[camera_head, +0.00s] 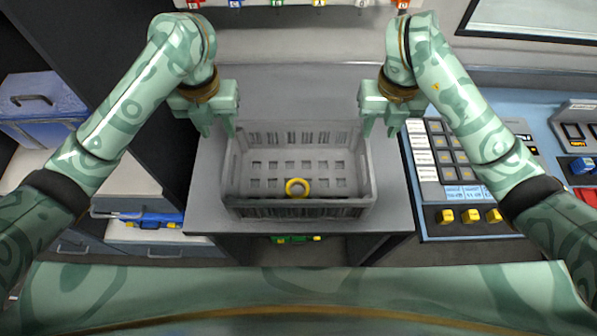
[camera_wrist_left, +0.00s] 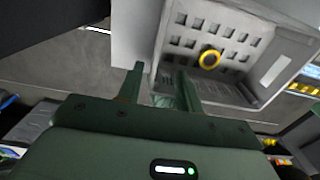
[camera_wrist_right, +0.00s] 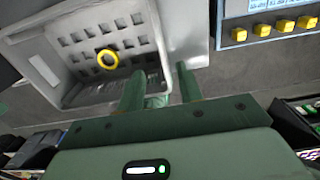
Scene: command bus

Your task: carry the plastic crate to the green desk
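The grey plastic crate (camera_head: 300,210) stands upright on a grey desk (camera_head: 205,205), with a yellow ring (camera_head: 298,187) lying inside it. The crate also shows in the left wrist view (camera_wrist_left: 215,20) and the right wrist view (camera_wrist_right: 95,20). My left gripper (camera_head: 219,128) is at the crate's left rim, fingers apart. My right gripper (camera_head: 380,126) is at its right rim, fingers apart. In both wrist views a side wall of the crate lines up with the gap between the fingers; contact cannot be told. I see no green desk.
A blue console with yellow buttons (camera_head: 468,216) adjoins the desk on the right. A blue box (camera_head: 40,108) sits on a white-topped cabinet at the left. A wall with coloured labelled items is behind the desk. A small green and yellow object (camera_head: 297,238) shows below the desk's front edge.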

